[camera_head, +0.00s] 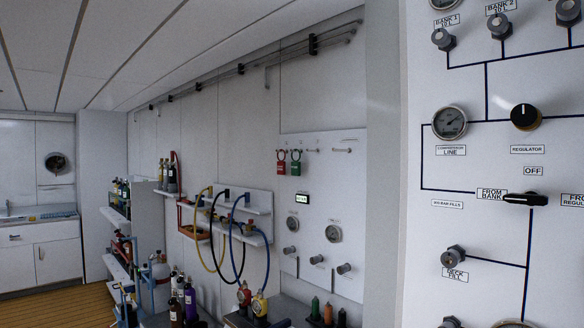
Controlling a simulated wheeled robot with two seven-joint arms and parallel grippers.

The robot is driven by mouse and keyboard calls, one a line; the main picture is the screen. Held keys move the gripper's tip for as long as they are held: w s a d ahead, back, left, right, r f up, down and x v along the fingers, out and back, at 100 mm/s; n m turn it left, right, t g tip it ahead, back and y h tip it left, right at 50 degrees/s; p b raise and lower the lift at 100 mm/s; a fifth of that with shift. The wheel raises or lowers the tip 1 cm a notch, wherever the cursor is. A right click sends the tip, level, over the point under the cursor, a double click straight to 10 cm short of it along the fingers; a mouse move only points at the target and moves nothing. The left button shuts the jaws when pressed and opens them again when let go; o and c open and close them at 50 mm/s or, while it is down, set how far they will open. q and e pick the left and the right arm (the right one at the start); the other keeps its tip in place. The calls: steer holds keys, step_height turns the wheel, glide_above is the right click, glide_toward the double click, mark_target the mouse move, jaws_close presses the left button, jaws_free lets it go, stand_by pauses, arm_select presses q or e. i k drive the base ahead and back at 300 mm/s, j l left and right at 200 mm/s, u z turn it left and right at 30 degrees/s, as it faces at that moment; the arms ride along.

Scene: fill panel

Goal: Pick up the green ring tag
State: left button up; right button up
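A green tag (296,167) with a ring at its top hangs on the white wall panel (325,165) in the middle of the view. A similar red tag (281,167) hangs just left of it. Both hang near the panel's upper left, from small pegs. Neither of my grippers is in view, so their distance to the tag does not show.
A large white panel (465,85) with gauges and knobs fills the right side, nearer to me. Below the tags are valves, hoses and a bench with several bottles (190,300). Shelves (257,238) jut from the wall to the left.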

mark_target(296, 165)
steer(key=i+j+z, duration=0.1)
steer(key=i+j, duration=1)
